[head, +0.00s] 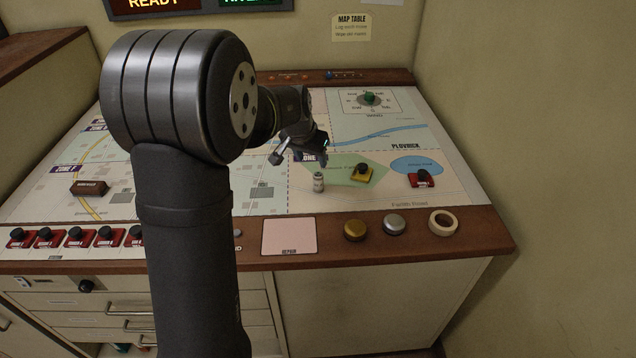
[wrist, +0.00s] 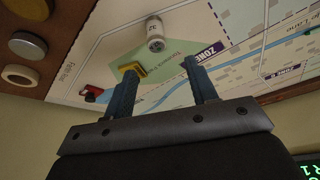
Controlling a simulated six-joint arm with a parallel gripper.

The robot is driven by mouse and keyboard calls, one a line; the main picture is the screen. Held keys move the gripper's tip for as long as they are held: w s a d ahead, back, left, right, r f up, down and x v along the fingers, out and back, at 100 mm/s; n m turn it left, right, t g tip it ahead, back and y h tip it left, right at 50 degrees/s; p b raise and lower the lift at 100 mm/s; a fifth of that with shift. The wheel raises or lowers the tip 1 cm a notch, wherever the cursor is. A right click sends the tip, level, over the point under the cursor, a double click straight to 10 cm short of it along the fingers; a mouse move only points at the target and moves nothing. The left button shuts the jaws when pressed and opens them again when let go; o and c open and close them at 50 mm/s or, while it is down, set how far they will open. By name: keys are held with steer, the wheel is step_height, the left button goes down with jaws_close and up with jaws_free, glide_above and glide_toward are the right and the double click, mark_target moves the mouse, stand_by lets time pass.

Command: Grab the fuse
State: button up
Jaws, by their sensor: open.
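The fuse (head: 318,182) is a small pale cylinder with a grey top, standing upright on the map table near its front edge. In the wrist view the fuse (wrist: 155,38) shows beyond the fingertips, between their lines and apart from them. My gripper (head: 303,158) is over the map, a little behind and above the fuse in the head view. In the wrist view my gripper (wrist: 160,68) has its two fingers spread with nothing between them.
A yellow block (head: 361,174) stands just right of the fuse, and a red block (head: 421,180) farther right. A gold knob (head: 355,230), silver knob (head: 394,224) and tape roll (head: 443,223) sit on the wooden front rim. A brown block (head: 89,188) is at left.

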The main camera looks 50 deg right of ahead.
mark_target(318, 174)
steer(key=x, duration=0.6)
steer(key=shift+d+f, duration=0.15)
steer(key=shift+f, duration=0.05)
steer(key=shift+s+x, duration=0.15)
steer(key=shift+x, duration=1.2)
steer(key=shift+s+x, duration=0.15)
steer(key=shift+x, duration=1.2)
steer(key=c, duration=1)
steer(key=shift+c, duration=0.4)
steer(key=shift+r, duration=0.15)
